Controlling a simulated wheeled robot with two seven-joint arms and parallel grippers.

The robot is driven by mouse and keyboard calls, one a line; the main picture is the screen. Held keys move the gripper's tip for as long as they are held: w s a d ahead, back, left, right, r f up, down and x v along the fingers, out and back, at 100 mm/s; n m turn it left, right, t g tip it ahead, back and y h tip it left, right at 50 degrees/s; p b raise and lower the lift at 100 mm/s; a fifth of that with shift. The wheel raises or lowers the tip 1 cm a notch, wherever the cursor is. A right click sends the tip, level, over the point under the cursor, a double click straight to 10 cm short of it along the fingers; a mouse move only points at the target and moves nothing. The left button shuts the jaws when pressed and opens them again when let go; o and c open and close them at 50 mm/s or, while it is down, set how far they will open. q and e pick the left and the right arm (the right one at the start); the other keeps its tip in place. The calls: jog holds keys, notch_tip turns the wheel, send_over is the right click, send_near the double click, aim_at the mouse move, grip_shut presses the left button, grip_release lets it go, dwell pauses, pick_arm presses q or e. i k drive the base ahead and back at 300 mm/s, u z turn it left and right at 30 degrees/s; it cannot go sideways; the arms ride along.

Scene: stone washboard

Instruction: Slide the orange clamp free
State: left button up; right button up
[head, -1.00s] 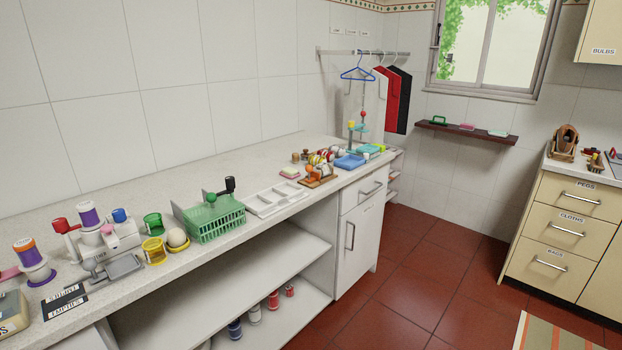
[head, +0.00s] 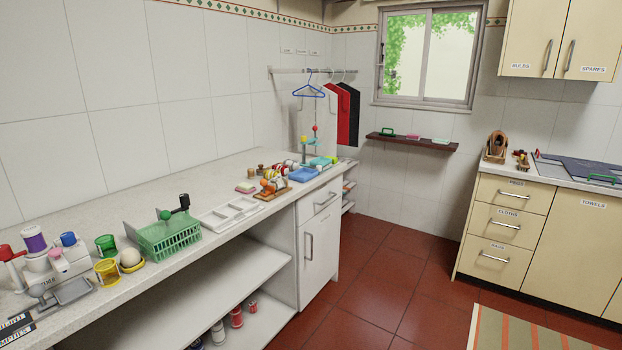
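A small orange item (head: 268,184) sits on a brown wooden stand (head: 276,193) on the counter, near its far end. It may be the orange clamp, but it is too small to tell its shape or how it is held. Several white, red and yellow round items stand close behind it. Neither of my grippers shows in the head view.
The pale counter (head: 95,185) runs along the left wall. Red floor (head: 385,265) is open between the counter and the cream cabinets (head: 508,225).

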aim_at(267, 189)
jog(key=z, duration=0.8)
jog(key=i, duration=1.1)
jog(key=z, duration=0.5)
jog(key=i, duration=1.1)
jog(key=u, duration=0.35)
